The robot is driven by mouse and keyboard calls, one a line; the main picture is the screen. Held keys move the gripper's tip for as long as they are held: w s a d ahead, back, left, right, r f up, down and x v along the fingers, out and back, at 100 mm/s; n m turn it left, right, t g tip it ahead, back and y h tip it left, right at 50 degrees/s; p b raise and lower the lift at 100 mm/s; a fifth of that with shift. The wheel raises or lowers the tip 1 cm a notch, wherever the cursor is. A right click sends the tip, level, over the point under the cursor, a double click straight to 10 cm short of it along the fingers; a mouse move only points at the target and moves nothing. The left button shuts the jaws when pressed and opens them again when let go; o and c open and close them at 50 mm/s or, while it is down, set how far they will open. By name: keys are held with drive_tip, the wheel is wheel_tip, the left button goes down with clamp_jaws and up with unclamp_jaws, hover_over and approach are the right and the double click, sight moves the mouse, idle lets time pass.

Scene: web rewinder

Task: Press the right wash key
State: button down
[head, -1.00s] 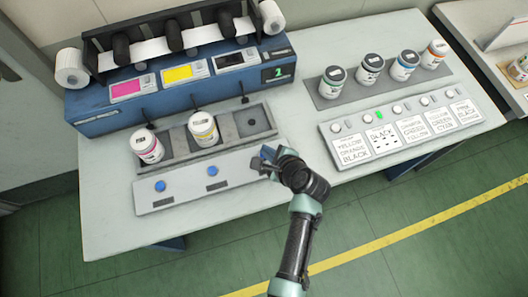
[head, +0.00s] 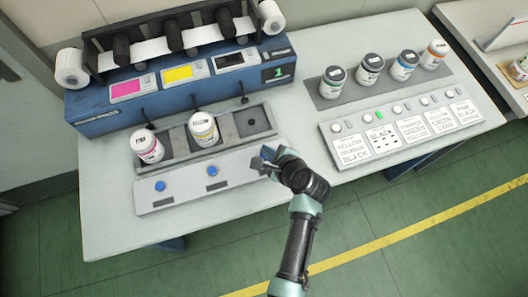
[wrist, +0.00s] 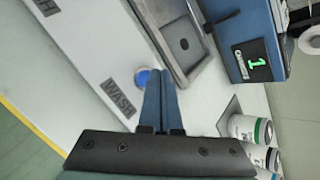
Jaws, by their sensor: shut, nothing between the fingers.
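The wash panel (head: 225,186) is a pale strip along the front of the jar tray. Its left blue key (head: 160,186) and middle blue key (head: 212,170) show in the head view. The right blue key is hidden there behind my gripper (head: 266,157). In the wrist view a blue round key (wrist: 143,78) shows beside a WASH label (wrist: 119,99), partly covered by my gripper's fingers (wrist: 157,76). The fingers are shut and empty, at the key's edge. I cannot tell whether they touch it.
The tray's right well (head: 252,122) is empty; a pink-banded jar (head: 147,147) and a yellow-banded jar (head: 203,129) stand left of it. The blue machine (head: 105,116) behind has a green "1" on its display (head: 279,73). Several jars and a label panel (head: 335,148) stand at right.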

drive_tip(key=shift+f, duration=0.1)
drive_tip(key=shift+f, duration=0.35)
drive_tip(key=shift+f+b, duration=0.4)
idle(0.7)
idle(0.4)
drive_tip(key=shift+r+p, duration=0.8)
drive_tip(key=shift+p, duration=0.1)
drive_tip(key=shift+r, duration=0.1)
wheel_tip(320, 180, up, 5)
drive_tip(key=p, duration=0.5)
